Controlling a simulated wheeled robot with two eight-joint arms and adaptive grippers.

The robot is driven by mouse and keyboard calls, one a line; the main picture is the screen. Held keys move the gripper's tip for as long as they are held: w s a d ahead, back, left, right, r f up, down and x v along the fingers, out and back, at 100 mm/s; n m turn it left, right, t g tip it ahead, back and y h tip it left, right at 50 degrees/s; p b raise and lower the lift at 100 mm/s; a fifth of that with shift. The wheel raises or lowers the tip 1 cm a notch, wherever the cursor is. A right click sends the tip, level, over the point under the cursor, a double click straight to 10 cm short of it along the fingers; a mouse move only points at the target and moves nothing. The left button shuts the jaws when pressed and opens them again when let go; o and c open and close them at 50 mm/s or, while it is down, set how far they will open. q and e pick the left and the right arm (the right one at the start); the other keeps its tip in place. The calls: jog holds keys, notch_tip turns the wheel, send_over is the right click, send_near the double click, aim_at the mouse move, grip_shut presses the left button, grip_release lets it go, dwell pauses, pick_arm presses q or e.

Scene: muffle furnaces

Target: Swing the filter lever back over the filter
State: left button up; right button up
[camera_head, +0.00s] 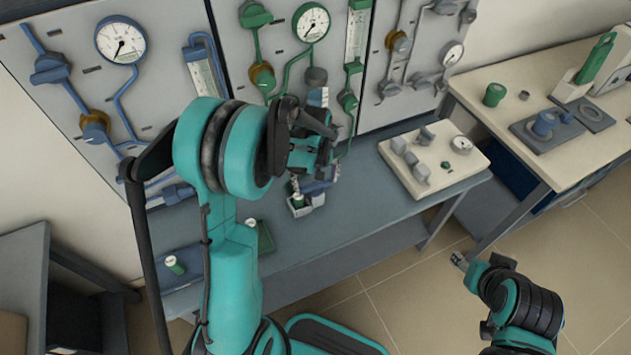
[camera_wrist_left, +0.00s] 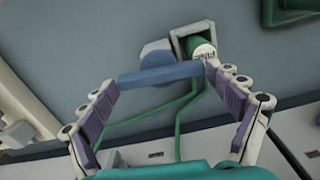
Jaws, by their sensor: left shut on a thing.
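The filter (camera_wrist_left: 203,50), a green cylinder with a white labelled end, sits in a square grey holder (camera_wrist_left: 180,40) in the left wrist view. In the head view the filter (camera_head: 297,201) shows low in front of the panel. A blue lever bar (camera_wrist_left: 160,74) lies beside the filter, its right end close to the labelled end. A round grey-blue part (camera_wrist_left: 155,52) is behind the bar. My left gripper (camera_wrist_left: 163,78) is shut on the bar, one finger at each end. In the head view my left wrist partly hides this area. My right gripper (camera_head: 459,259) hangs low at the right; its jaw opening is unclear.
A panel with gauges (camera_head: 121,40) and pipes rises behind the grey bench (camera_head: 350,215). A green-and-white cylinder (camera_head: 175,265) stands at the bench's left. A pale board (camera_head: 400,165) with several grey parts lies at its right end. A table (camera_head: 520,75) is farther right.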

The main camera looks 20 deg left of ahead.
aim_at(316, 185)
pick_arm(q)
jog(key=shift+s+n, duration=0.1)
jog(key=shift+n, duration=0.5)
jog(key=o, duration=0.9)
notch_tip(316, 185, up, 12)
dwell(0.7)
